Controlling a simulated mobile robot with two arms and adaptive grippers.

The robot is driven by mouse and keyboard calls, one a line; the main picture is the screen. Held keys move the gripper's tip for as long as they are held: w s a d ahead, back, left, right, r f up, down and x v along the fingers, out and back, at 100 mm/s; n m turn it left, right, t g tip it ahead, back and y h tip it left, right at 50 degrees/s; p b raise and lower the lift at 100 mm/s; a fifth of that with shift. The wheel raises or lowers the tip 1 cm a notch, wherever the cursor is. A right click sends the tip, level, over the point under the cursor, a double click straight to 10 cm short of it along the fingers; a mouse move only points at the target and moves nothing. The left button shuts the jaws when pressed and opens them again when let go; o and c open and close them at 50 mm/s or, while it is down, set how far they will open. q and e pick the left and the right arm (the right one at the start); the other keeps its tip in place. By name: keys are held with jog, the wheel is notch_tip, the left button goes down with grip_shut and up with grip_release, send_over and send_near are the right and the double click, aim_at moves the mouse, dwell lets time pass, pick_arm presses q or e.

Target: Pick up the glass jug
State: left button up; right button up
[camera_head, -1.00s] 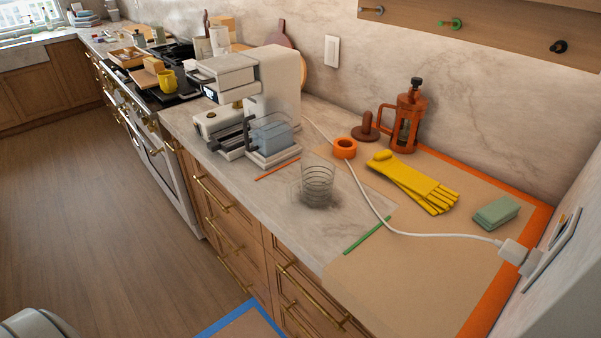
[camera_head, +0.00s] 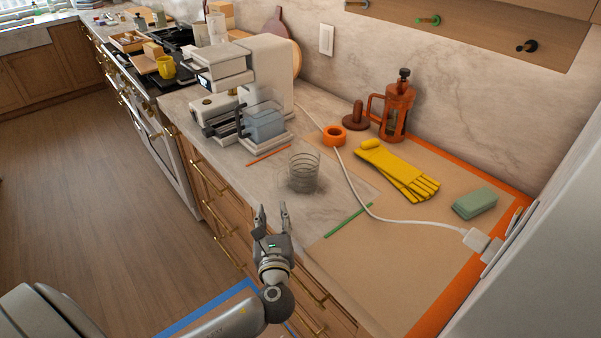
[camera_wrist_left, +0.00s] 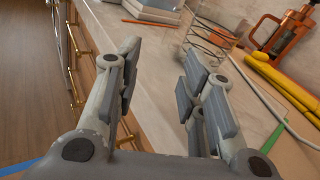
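The glass jug (camera_head: 303,172), a clear ribbed vessel, stands upright on the counter near its front edge, in front of the coffee machine. It also shows near the top of the left wrist view (camera_wrist_left: 212,38). My left gripper (camera_head: 273,209) is open and empty, fingers pointing toward the counter, short of the jug and apart from it. In the left wrist view its fingers (camera_wrist_left: 162,58) are spread, with the jug beyond the right finger. My right gripper is not in view.
The coffee machine (camera_head: 250,75) stands behind-left of the jug. A white cable (camera_head: 359,194) runs just right of it, with an orange tape roll (camera_head: 334,135), yellow gloves (camera_head: 397,171), a red French press (camera_head: 397,108) and a green sponge (camera_head: 475,203) beyond.

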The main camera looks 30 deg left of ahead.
aim_at(276, 184)
pick_arm(q)
jog(key=shift+m+t, duration=0.4)
jog(key=shift+m, duration=0.5)
jog(key=x, duration=0.3)
jog(key=r+p+x, duration=0.1)
jog(key=x, duration=0.1)
jog(key=shift+w+d, duration=0.2)
jog(key=shift+w, duration=0.2)
jog(key=shift+f+p+x, duration=0.2)
jog(key=shift+p+x, duration=0.6)
jog(key=shift+x, duration=2.3)
jog(key=shift+s, duration=0.1)
grip_shut()
jog(key=shift+r, duration=0.1)
